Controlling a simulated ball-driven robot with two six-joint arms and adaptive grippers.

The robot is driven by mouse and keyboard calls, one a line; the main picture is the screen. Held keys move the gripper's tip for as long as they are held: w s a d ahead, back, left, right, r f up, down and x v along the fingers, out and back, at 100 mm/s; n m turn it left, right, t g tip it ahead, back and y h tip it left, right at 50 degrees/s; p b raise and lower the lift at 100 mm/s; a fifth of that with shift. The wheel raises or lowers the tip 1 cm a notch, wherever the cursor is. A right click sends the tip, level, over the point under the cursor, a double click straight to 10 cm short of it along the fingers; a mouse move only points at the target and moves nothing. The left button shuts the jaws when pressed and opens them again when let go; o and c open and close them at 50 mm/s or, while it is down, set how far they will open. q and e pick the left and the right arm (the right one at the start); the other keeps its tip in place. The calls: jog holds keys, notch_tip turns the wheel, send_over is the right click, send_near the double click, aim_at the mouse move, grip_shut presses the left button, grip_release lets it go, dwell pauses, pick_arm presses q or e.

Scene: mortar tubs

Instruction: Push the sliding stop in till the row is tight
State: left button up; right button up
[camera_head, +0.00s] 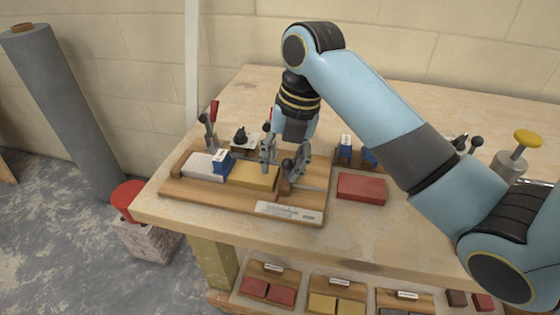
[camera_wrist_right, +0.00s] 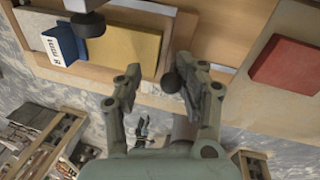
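A wooden jig board (camera_head: 235,199) holds a row: a whitish block (camera_head: 203,166), a blue spacer (camera_head: 221,164) with a white label and a yellow block (camera_head: 252,178). The sliding stop (camera_head: 284,184), a wooden piece with a dark ball knob, is at the row's right end. It also shows in the wrist view (camera_wrist_right: 180,35), beside the yellow block; I cannot tell whether they touch. My right gripper (camera_head: 286,157) is over the stop, its fingers apart on either side of the knob. In the wrist view the knob looks nearer the right finger. My left gripper is out of view.
A red block (camera_head: 361,188) lies on the bench right of the board. Blue spacers (camera_head: 346,148) stand behind it. A red-handled clamp (camera_head: 212,117) stands at the board's back left. Trays of blocks (camera_head: 338,299) are below the bench front.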

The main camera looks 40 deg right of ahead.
jog(key=r, duration=0.5)
jog(key=d+r, duration=0.1)
jog(key=r, duration=0.1)
jog(key=shift+s+d+r, duration=0.1)
jog(key=shift+s+r, duration=0.05)
jog(key=shift+s, duration=0.2)
